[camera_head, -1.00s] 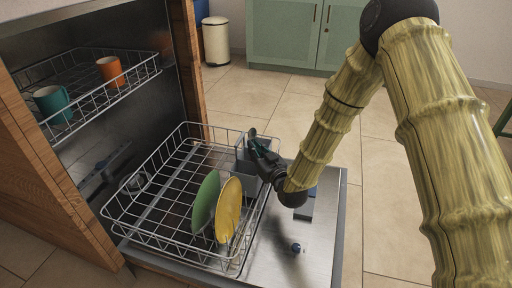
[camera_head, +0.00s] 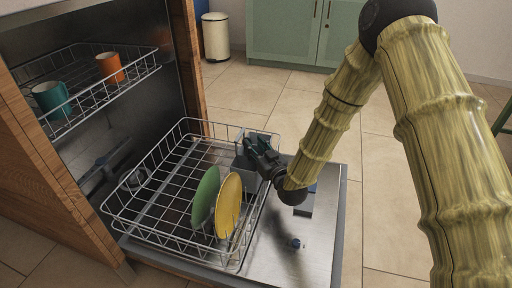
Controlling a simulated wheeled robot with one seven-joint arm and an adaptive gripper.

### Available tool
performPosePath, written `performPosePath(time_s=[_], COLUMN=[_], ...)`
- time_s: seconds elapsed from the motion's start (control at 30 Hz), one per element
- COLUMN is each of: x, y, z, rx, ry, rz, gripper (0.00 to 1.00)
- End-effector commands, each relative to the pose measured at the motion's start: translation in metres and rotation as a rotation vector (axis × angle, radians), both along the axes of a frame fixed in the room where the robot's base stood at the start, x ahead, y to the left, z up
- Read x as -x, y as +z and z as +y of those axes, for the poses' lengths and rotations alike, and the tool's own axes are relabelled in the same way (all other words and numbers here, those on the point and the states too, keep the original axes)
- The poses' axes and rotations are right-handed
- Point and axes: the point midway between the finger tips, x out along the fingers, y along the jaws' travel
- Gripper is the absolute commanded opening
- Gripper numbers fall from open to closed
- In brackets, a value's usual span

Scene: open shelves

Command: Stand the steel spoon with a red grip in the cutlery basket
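The grey cutlery basket (camera_head: 241,164) stands at the right side of the lower dishwasher rack, partly covered by my gripper. My gripper (camera_head: 251,143) is at the upper part of the basket, reaching in from the right. Its fingers are small and dark here, and I cannot tell whether they are apart or closed. I cannot make out the steel spoon or its red grip; it may be hidden by the gripper or the basket.
A green plate (camera_head: 206,194) and a yellow plate (camera_head: 229,206) stand in the lower rack (camera_head: 150,232), left of my arm. The upper rack holds a teal mug (camera_head: 50,98) and an orange mug (camera_head: 110,67). The open door (camera_head: 318,240) lies beneath the lower rack.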

Motion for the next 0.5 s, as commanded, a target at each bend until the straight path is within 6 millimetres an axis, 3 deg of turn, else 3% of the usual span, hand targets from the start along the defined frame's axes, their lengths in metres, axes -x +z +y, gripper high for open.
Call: performPosePath(time_s=[0.23,0.5], x=[0.012,0.054], y=[0.0,0.0], z=[-0.006,-0.028], rx=[0.0,0.0], ry=[0.0,0.0], rz=[0.001,0.002], gripper=[0.36,0.36])
